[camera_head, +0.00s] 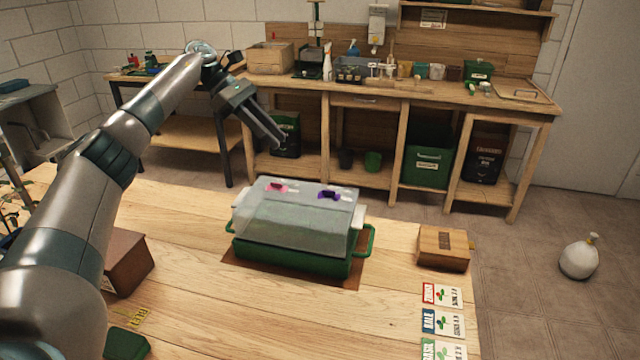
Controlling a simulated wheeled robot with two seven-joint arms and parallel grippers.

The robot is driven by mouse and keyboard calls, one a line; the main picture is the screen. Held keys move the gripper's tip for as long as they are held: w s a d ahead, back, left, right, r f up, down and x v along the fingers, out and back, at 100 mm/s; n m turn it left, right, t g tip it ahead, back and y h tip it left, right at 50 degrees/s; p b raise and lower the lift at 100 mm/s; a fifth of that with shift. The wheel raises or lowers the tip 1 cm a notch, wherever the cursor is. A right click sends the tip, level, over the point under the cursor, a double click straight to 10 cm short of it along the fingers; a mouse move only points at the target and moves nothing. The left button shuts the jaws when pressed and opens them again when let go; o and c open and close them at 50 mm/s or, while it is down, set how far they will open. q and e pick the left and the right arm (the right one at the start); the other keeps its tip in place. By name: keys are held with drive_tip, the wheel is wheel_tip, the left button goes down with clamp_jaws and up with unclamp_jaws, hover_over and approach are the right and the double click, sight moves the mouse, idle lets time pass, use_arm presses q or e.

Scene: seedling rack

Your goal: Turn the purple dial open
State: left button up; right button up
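The purple dial (329,194) sits on top of the clear lid (300,215), right of centre. A pink dial (277,187) sits on the same lid to its left. The lid covers a green tray (290,260) with side handles. My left gripper (280,144) is raised above and behind the tray, up and left of the purple dial, apart from it. Its fingers point down and right and hold nothing that I see. They overlap from this angle, so their opening is unclear. My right gripper is out of view.
A wooden box (444,247) and several seed cards (442,322) lie right of the tray. A brown box (128,262) and a green object (126,344) are at the left, near my arm. The wooden tabletop (270,320) in front of the tray is clear.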

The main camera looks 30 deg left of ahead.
use_arm(q)
drive_tip(key=p, duration=0.2)
approach(320, 195)
drive_tip(key=r, duration=0.1)
drive_tip(key=d+r, duration=0.1)
drive_tip(key=shift+w+r, duration=0.15)
drive_tip(key=shift+r, duration=0.2)
drive_tip(key=p+x, duration=0.1)
drive_tip(key=x, duration=0.6)
drive_tip(key=shift+d+f+p, duration=0.2)
drive_tip(key=shift+p, duration=0.2)
drive_tip(key=shift+w+d+f, duration=0.15)
drive_tip(key=shift+d+f, duration=0.15)
drive_tip(key=shift+f, duration=0.05)
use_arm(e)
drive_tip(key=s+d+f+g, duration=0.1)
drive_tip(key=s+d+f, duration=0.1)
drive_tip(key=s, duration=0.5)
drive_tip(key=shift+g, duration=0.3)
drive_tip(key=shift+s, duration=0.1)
use_arm(q)
drive_tip(key=shift+c, duration=0.6)
clamp_jaws()
